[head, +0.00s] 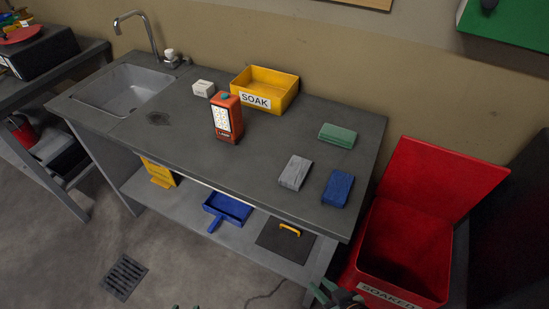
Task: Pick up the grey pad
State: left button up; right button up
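The grey pad (295,172) lies flat on the dark workbench (180,160), towards its front right. A blue pad (338,188) lies just right of it and a green pad (338,135) lies behind it. My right gripper (336,292) shows at the bottom edge, low in front of the bench and well away from the grey pad. Its green-tipped fingers look apart with nothing between them.
A sink (124,88) is at left. An open red SOAKED bin (405,240) stands right of the bench. The lower shelf holds a blue dustpan (229,208).

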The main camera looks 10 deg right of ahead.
aim_at(294, 175)
jog(key=i+j+z, duration=0.2)
jog(key=j+z, duration=0.25)
jog(key=i+j+z, duration=0.1)
jog(key=j+z, duration=0.35)
jog(key=j, duration=0.25)
jog(key=j+z, duration=0.4)
jog(key=j, duration=0.25)
